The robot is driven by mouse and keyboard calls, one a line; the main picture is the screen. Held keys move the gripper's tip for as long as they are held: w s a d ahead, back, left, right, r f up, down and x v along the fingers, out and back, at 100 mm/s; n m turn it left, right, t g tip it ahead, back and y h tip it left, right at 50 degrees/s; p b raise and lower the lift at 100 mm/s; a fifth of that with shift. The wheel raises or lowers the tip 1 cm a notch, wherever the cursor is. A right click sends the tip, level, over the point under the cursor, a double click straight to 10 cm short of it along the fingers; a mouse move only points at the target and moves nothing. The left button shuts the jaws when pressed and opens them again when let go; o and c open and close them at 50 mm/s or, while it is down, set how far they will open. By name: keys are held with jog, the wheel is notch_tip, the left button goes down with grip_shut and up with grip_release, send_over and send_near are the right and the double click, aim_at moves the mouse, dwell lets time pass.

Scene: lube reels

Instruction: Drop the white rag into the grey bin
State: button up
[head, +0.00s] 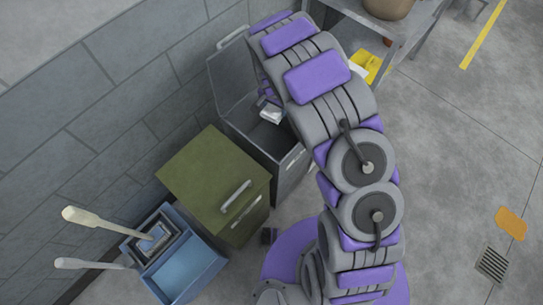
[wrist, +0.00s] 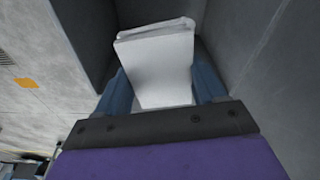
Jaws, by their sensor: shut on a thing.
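The white rag (wrist: 158,62) is folded and held between the two blue fingers of my gripper (wrist: 160,88) in the wrist view. Dark grey walls surround it there. In the head view the rag (head: 271,114) shows as a small white patch at my gripper (head: 268,104), at the mouth of the open grey bin (head: 291,180). The bin's lid (head: 228,82) stands raised against the wall. My arm hides part of the bin, and its floor is mostly out of sight.
A green bin (head: 205,175) with a closed lid stands beside the grey bin. A blue mop bucket (head: 185,270) with two pale handles is at the lower left. A grey table (head: 410,35) with a pot is at the top. The floor at right is clear, with an orange patch (head: 511,223) and a drain.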

jog(key=shift+d, duration=0.35)
jog(key=o, duration=0.7)
jog(key=shift+c, duration=0.2)
jog(key=o, duration=0.4)
jog(key=shift+a, duration=0.3)
jog(key=shift+d, duration=0.1)
jog(key=shift+r, duration=0.45)
jog(key=r+p, duration=0.1)
jog(key=r, duration=0.4)
jog(key=s+a+r+p, duration=0.1)
jog(key=r, duration=0.4)
jog(key=s+r+p, duration=0.1)
jog(key=r, duration=0.5)
jog(key=shift+s+a, duration=0.15)
jog(key=shift+a, duration=0.1)
